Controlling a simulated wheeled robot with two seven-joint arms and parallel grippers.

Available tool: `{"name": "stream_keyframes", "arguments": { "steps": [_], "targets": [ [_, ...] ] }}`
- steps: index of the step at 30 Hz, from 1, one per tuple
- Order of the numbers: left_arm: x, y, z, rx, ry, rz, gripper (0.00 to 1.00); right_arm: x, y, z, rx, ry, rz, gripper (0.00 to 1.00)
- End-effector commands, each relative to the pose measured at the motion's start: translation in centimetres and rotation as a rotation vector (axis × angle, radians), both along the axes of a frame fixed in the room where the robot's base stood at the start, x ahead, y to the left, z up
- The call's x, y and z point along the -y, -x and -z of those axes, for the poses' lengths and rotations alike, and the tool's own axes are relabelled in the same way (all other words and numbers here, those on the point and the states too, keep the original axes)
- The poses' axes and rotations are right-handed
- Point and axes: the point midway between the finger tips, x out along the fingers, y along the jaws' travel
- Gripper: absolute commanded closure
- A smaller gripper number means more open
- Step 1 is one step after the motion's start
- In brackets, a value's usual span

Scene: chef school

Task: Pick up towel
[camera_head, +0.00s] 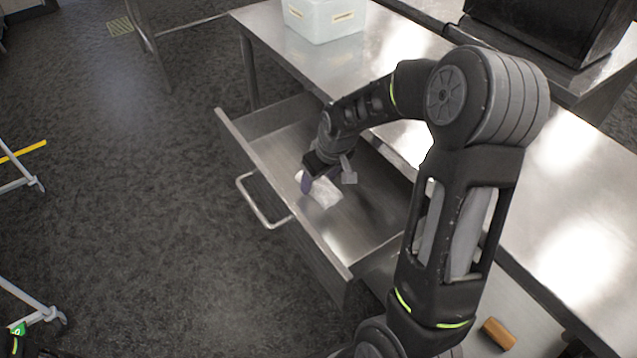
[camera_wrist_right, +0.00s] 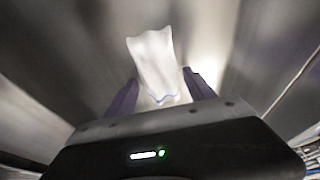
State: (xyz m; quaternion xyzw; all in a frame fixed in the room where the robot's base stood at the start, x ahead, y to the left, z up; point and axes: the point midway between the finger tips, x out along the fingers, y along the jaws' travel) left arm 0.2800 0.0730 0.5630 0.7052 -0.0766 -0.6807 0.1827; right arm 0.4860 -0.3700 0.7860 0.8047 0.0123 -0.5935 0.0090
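A white towel (camera_head: 323,191) lies in the open metal drawer (camera_head: 262,150). My right gripper (camera_head: 326,182) reaches down into the drawer at the towel. In the right wrist view the towel (camera_wrist_right: 153,62) extends out from between the two purple fingers of the right gripper (camera_wrist_right: 161,92). These fingers stand well apart, one on each side of it, and no firm squeeze shows. Part of the towel near the gripper is hidden. I do not make out my left gripper.
The drawer's front with its handle (camera_head: 264,204) and its side walls surround the right gripper. A brown object (camera_head: 498,333) lies at the bottom right. The floor at left is largely clear.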

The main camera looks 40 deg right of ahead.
Motion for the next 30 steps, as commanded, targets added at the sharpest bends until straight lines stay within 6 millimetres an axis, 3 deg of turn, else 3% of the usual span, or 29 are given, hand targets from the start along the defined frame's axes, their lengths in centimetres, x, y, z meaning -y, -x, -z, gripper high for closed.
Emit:
{"name": "stream_keyframes", "arguments": {
  "steps": [18,26,30],
  "targets": [
    [0.0,0.0,0.0,0.000,0.000,0.000,0.78,0.0,0.0,0.0,0.000,0.000,0.000,0.88],
    [0.0,0.0,0.0,0.000,0.000,0.000,0.78,0.0,0.0,-0.2,0.001,0.000,0.000,0.89],
    [0.0,0.0,0.0,0.000,0.000,0.000,0.78,0.0,-0.1,-1.2,0.003,0.001,0.000,0.89]
  ]
}}
